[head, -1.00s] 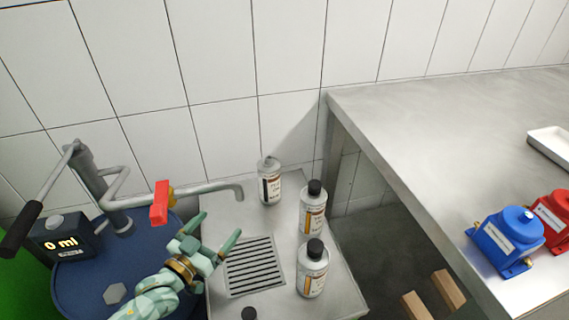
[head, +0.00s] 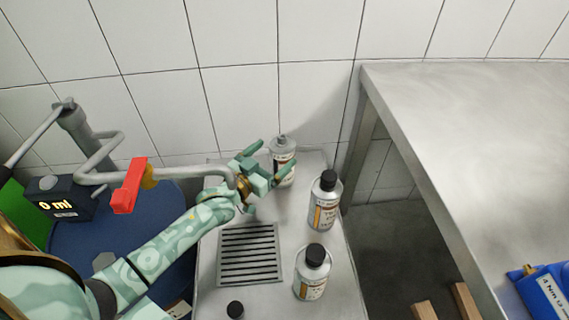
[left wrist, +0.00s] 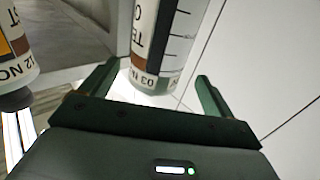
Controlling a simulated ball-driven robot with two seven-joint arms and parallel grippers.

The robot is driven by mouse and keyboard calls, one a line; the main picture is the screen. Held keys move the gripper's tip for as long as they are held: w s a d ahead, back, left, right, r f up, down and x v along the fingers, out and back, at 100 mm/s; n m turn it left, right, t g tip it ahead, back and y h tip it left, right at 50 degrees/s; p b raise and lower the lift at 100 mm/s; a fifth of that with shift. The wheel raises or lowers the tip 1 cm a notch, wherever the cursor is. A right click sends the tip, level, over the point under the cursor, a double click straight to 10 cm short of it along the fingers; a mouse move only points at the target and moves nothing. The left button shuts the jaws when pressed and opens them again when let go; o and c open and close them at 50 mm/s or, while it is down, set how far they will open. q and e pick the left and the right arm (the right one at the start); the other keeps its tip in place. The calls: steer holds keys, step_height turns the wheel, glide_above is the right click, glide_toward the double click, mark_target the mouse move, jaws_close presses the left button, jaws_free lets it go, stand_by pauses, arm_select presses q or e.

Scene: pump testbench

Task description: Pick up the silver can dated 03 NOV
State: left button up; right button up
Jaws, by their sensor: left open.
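The silver can dated 03 NOV (head: 283,150) stands upright at the back of the steel stand, with a grey top and no black cap. In the left wrist view the can (left wrist: 160,45) shows "03 N" on its label, the rest of the date cut by its curve. My left gripper (head: 275,157) is open, its fingers pointing at the can and partly covering it in the head view. In the left wrist view the can appears between the fingertips; I cannot tell if they touch it. My right gripper is not in view.
A black-capped can (head: 324,203) stands to the right; another (head: 312,275) stands nearer. A label reading "12 NO" shows on a can (left wrist: 15,45) in the left wrist view. The grille (head: 250,255), pump spout (head: 190,173), red lever (head: 128,187) and steel table (head: 480,130) are nearby.

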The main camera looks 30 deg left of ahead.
mark_target(286, 144)
arm_select(q)
steer(key=w+b, duration=0.1)
steer(key=w, duration=0.1)
steer(key=w+d+b, duration=0.1)
steer(key=w, duration=0.2)
steer(key=shift+w+d+f+b, duration=0.1)
steer(key=shift+w+f+b, duration=0.05)
steer(key=shift+b, duration=0.25)
steer(key=shift+w, duration=0.2)
steer(key=shift+r, duration=0.25)
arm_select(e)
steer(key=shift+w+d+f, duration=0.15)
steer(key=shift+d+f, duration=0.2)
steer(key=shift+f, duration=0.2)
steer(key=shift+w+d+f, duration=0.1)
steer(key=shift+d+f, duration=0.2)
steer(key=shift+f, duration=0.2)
arm_select(q)
steer(key=c, duration=1.9)
